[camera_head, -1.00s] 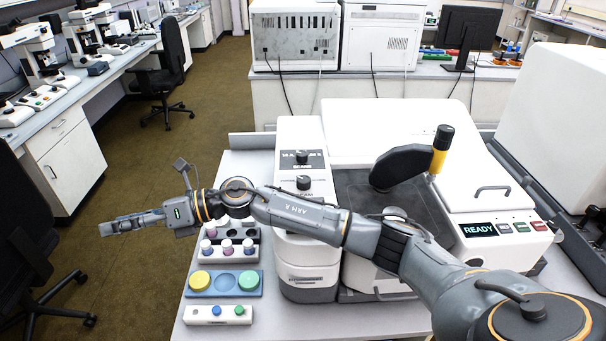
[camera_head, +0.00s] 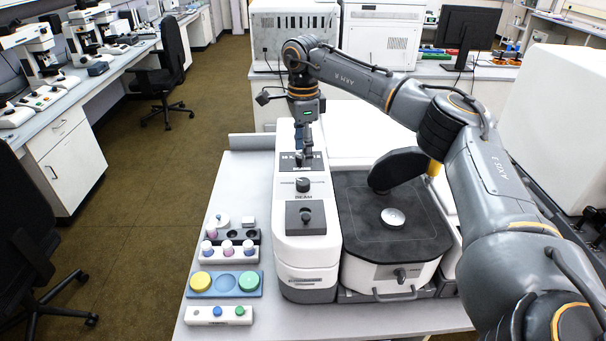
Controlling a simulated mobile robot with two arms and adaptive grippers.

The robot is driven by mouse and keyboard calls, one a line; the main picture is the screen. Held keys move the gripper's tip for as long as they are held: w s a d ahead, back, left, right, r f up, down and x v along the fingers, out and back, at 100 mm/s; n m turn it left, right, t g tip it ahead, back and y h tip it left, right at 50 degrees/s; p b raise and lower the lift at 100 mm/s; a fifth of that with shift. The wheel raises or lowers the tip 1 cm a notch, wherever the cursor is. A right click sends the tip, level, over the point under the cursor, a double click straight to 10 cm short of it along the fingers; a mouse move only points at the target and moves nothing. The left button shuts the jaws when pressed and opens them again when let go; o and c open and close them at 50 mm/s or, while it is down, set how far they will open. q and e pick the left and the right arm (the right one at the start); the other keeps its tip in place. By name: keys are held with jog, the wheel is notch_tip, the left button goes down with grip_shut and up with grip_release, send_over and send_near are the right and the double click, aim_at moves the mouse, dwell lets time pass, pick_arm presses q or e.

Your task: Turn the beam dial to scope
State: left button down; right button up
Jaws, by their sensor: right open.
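The white instrument column (camera_head: 287,240) stands left of the dark sample stage and carries several dark knobs on its top. The word BEAM shows between a round middle knob (camera_head: 303,185) and a lower knob on a dark plate (camera_head: 305,216); which of them it labels I cannot tell for certain. Their settings are too small to read. My right gripper (camera_head: 304,156) points down over the dark upper panel (camera_head: 318,159) at the column's far end. It is open, with its fingers around or just above the upper knob, which they mostly hide; contact is unclear. My left gripper is out of view.
The dark stage (camera_head: 370,225) holds a shiny round disc (camera_head: 393,218). A black eyepiece arm (camera_head: 398,168) stands behind it, close to my right arm. Trays with coloured caps (camera_head: 224,284) lie left of the column. The table's left strip is partly clear.

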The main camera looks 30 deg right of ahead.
aim_at(303, 181)
notch_tip(303, 181, down, 9)
jog(key=shift+r+p, duration=0.15)
jog(key=shift+p, duration=0.95)
jog(key=c, duration=1.2)
jog(key=shift+o, duration=0.2)
